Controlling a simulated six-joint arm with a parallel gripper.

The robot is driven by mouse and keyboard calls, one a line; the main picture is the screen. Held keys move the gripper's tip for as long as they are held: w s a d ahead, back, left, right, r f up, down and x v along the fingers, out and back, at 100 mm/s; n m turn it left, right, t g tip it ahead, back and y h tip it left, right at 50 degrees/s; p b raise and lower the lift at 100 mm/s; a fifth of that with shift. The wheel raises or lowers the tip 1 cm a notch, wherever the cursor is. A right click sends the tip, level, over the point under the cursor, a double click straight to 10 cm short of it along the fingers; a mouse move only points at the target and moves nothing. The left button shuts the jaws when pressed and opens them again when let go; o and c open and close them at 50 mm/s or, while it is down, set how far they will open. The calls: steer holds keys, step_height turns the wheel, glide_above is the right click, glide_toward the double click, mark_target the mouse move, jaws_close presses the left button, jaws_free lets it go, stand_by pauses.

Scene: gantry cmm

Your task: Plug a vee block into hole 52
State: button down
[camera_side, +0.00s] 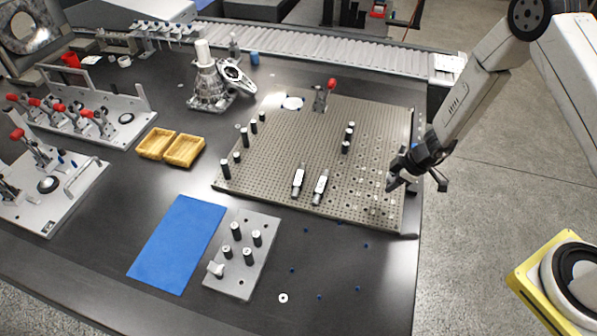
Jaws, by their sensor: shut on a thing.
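My gripper (394,180) is at the right part of the perforated plate (285,140), close above its surface near the right edge. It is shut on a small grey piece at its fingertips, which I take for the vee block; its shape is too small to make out. I cannot tell whether the piece touches the plate. The plate has a dense grid of holes. No hole numbers can be read, so I cannot single out hole 52. The gripper hides some holes beneath it.
Two silver-and-black pieces (299,180) (320,187) and black posts (348,137) stand on the perforated plate. A red-topped clamp (323,98) stands at its back edge. A grey plate with posts (228,281), a blue mat (172,250) and yellow trays (184,150) lie left.

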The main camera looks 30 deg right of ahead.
mark_target(382, 199)
steer(key=shift+f, duration=1.6)
steer(key=shift+f, duration=0.9)
stand_by(1.0)
steer(key=shift+c, duration=1.8)
jaws_free()
steer(key=shift+d+r, duration=0.1)
steer(key=shift+r, duration=0.05)
steer(key=v, duration=0.7)
steer(key=shift+r, duration=0.2)
steer(key=shift+s+d, duration=0.1)
steer(key=shift+s, duration=0.05)
